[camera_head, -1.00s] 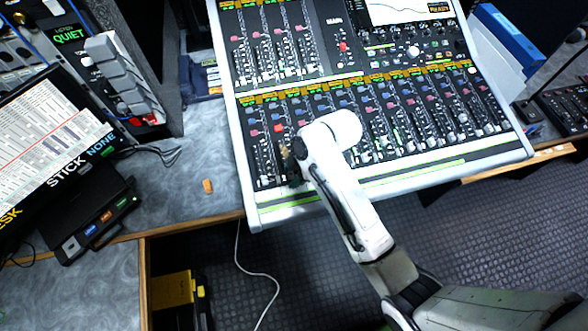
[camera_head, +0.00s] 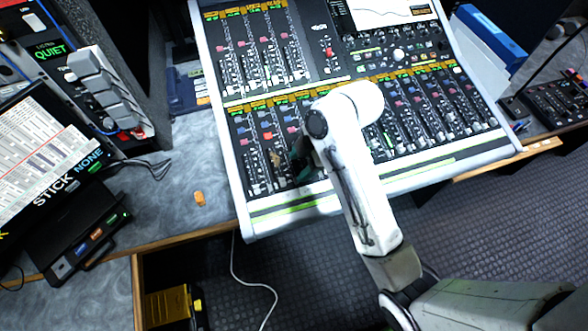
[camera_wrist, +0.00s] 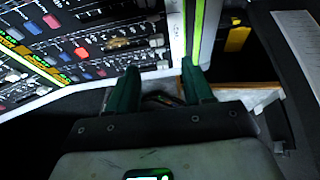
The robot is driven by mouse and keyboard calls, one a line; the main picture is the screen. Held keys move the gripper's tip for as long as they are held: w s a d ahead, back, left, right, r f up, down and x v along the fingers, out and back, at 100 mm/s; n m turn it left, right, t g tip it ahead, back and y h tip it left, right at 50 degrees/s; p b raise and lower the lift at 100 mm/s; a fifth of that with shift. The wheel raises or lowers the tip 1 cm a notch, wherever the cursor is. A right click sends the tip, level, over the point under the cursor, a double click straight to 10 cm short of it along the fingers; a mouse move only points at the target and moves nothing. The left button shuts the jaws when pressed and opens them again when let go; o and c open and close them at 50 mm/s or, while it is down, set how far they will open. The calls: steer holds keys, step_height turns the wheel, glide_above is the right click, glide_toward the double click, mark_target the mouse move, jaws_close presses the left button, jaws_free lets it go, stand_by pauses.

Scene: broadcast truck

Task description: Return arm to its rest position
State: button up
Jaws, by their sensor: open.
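My arm (camera_head: 362,180), white and bent at its upper joint, reaches over the front of the mixing console (camera_head: 285,208) in the head view. My gripper (camera_head: 302,158) shows there only as a small green and dark part left of the arm, over the lower faders. In the wrist view my gripper (camera_wrist: 160,82) has two green fingers standing apart, with nothing held between them. The console (camera_wrist: 60,42) fills the upper left of that view, and its front edge passes behind the fingers. Part of my gripper is hidden by the arm in the head view.
A small orange object (camera_head: 200,198) lies on the grey desk left of the console. A screen (camera_head: 45,150) and a black button box (camera_head: 90,235) stand at the far left. A white cable (camera_head: 253,283) hangs below the desk. Dark floor is open at the lower right.

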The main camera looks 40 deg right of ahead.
steer(key=shift+s+d+r, duration=0.2)
steer(key=shift+r, duration=0.3)
steer(key=s+f+m, duration=0.2)
steer(key=s, duration=0.1)
steer(key=s+f+m+h, duration=0.1)
steer(key=s+f+m, duration=0.1)
steer(key=s, duration=0.1)
steer(key=s+f+m, duration=0.1)
steer(key=s+m, duration=0.1)
steer(key=m, duration=0.1)
steer(key=shift+s+d+f+g, duration=0.15)
steer(key=shift+s+f+g, duration=0.25)
steer(key=s+d+f+m+h, duration=0.1)
steer(key=s+m, duration=0.3)
steer(key=s, duration=0.1)
steer(key=s+d+f+m+g+h, duration=0.1)
steer(key=s+d+f+m+h, duration=0.1)
steer(key=s+m, duration=0.2)
steer(key=shift+s+d+m+b, duration=0.3)
steer(key=shift+s+b, duration=0.05)
steer(key=shift+s, duration=0.8)
